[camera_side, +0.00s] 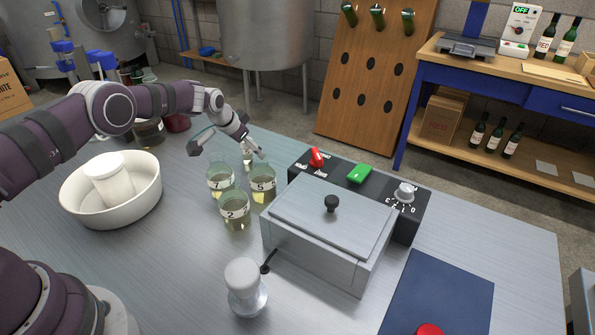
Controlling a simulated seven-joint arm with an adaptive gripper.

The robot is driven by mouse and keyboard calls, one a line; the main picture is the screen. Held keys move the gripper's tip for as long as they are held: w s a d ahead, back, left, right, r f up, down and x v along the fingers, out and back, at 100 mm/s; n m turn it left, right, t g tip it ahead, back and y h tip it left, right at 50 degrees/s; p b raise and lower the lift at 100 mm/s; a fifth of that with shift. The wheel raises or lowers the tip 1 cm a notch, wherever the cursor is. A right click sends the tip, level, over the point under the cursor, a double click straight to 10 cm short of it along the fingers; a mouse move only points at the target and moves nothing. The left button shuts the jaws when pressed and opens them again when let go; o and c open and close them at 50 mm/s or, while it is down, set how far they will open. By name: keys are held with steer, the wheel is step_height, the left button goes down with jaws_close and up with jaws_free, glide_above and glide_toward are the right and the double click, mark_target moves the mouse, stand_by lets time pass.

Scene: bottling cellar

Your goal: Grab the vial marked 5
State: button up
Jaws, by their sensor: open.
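The vial marked 5 (263,187) stands upright on the metal table, a glass vessel with pale yellow liquid and a white label. The vial marked 7 (220,183) stands to its left and the vial marked 2 (235,211) stands in front of both. The three are close together. My gripper (228,150) is open, above and behind the vials, with its fingers spread. One finger is near the top of the vial marked 5; I cannot tell whether it touches. A small clear item (247,158) shows behind, partly hidden by the gripper.
A lidded metal box (325,240) and a black control panel (415,217) with a red switch, green button and knob stand right of the vials. A white bowl (130,200) is at left. A white-capped stopper (244,285) stands in front. A blue mat (440,300) lies at right.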

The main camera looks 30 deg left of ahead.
steer(key=shift+w+f, duration=0.1)
steer(key=shift+f, duration=0.1)
steer(key=shift+c, duration=0.2)
jaws_close()
